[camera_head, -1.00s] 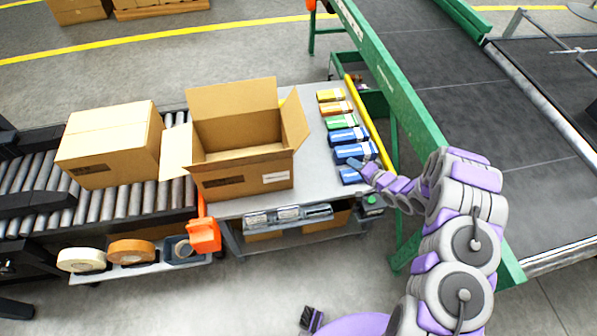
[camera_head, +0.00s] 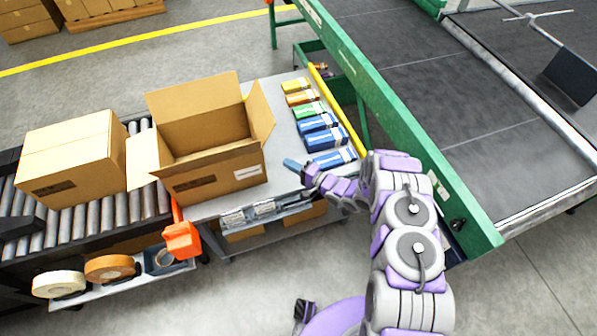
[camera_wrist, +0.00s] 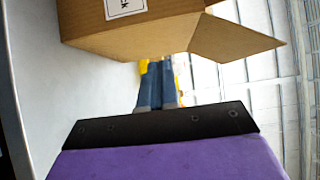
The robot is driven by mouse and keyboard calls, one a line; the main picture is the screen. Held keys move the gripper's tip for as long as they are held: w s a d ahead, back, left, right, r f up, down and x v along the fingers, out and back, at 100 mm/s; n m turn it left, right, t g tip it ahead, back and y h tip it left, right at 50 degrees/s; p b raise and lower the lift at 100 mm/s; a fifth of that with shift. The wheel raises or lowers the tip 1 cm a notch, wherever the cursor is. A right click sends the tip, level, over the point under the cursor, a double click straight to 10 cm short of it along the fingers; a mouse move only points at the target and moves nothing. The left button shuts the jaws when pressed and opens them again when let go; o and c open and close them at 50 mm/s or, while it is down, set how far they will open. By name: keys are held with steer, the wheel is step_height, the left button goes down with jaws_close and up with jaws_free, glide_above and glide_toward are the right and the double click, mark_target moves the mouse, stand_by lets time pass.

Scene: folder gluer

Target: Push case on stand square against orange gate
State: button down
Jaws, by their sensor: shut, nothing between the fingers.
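The open cardboard case (camera_head: 205,140) stands upright on the grey stand (camera_head: 275,176), flaps spread, beside the end of the roller conveyor. The orange gate (camera_head: 181,238) is at the stand's front left corner, in front of the case's near left corner. From this view I cannot tell whether the case touches the gate. My gripper (camera_head: 291,164) is shut and empty, to the right of the case and apart from it. In the wrist view my shut fingers (camera_wrist: 157,82) point toward the case (camera_wrist: 125,25), whose labelled wall and a flap fill the upper part.
Several coloured packs (camera_head: 319,122) lie along the stand's right side, beyond my gripper. A closed box (camera_head: 70,155) sits on the roller conveyor (camera_head: 95,215) at left. Tape rolls (camera_head: 109,268) rest on a front shelf. A green-framed belt conveyor (camera_head: 400,130) runs at right.

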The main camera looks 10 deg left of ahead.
mark_target(263, 162)
steer(key=a+b, duration=0.1)
steer(key=a, duration=0.5)
steer(key=shift+s, duration=0.4)
steer(key=shift+s+a, duration=0.45)
steer(key=shift+a, duration=0.5)
